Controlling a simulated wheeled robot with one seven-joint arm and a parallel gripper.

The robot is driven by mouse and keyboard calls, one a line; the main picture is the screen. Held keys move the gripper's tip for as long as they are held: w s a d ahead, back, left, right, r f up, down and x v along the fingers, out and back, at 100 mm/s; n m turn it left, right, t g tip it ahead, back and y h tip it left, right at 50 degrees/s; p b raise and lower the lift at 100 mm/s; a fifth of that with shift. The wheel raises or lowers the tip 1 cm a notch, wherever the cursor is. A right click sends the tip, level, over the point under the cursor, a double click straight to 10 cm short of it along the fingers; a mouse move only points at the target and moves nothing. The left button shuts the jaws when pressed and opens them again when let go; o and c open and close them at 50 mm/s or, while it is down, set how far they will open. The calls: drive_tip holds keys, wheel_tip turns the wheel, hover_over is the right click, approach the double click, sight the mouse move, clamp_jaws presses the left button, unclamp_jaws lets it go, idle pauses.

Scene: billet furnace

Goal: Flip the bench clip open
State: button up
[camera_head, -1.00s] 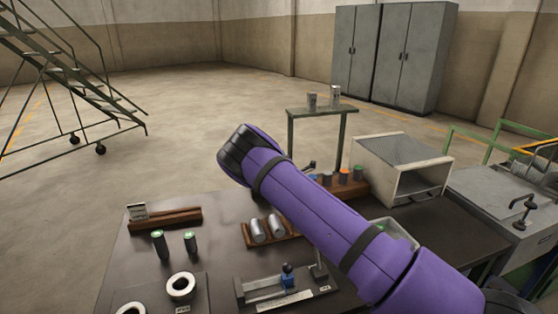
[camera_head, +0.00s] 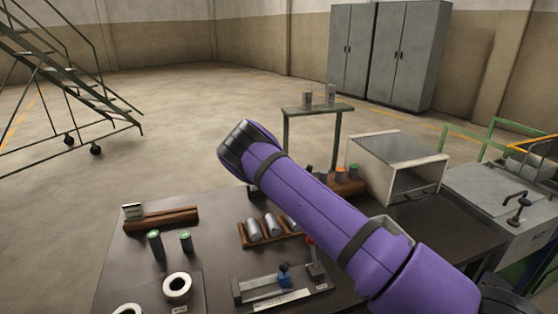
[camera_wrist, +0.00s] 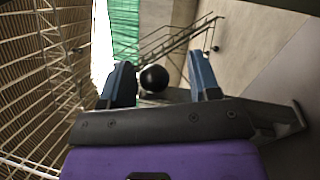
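On the bench (camera_head: 215,225) in the head view stands a small upright piece with a red tip (camera_head: 310,241), on a dark base with a small label. It may be the bench clip; my purple arm passes close beside it, and I cannot tell whether it is open or shut. Left of it is a metal fixture (camera_head: 255,288) with a blue knob (camera_head: 284,270).
A rack of metal cylinders (camera_head: 254,229), two green-topped cylinders (camera_head: 155,243), white rings (camera_head: 177,286) and a wooden block (camera_head: 160,218) occupy the bench. A box-like furnace (camera_head: 395,160) stands at the back right. A small green-legged stand (camera_head: 318,107) is behind the bench.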

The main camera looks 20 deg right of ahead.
drive_tip(key=shift+w+r, duration=0.1)
drive_tip(key=shift+r, duration=0.1)
drive_tip(key=s+f, duration=0.2)
drive_tip(key=s, duration=0.8)
drive_tip(key=shift+s, duration=0.35)
drive_tip(key=s+d+r+m+g+h, duration=0.1)
drive_tip(key=s+r+m+g, duration=0.2)
drive_tip(key=s+r+m, duration=0.4)
drive_tip(key=s+d+r+m+g, duration=0.1)
drive_tip(key=s+r+m+g, duration=0.2)
drive_tip(key=r, duration=0.6)
drive_tip(key=s+d+r+m+g+h, duration=0.1)
drive_tip(key=s+d+r+m+g, duration=0.2)
drive_tip(key=r+m, duration=0.45)
drive_tip(key=s+a+r+m+g, duration=0.1)
drive_tip(key=s+a+r+g, duration=0.1)
drive_tip(key=s, duration=1)
drive_tip(key=s+a+r+m+g+y, duration=0.1)
drive_tip(key=s+r, duration=0.3)
drive_tip(key=s, duration=0.9)
drive_tip(key=s+a+r+m+g+y, duration=0.1)
drive_tip(key=s+a+r+g, duration=0.1)
drive_tip(key=s, duration=1.1)
wheel_tip(320, 180, up, 2)
drive_tip(key=shift+s+a+r+g, duration=0.1)
drive_tip(key=shift+s+a+g, duration=0.05)
drive_tip(key=shift+a+g, duration=0.3)
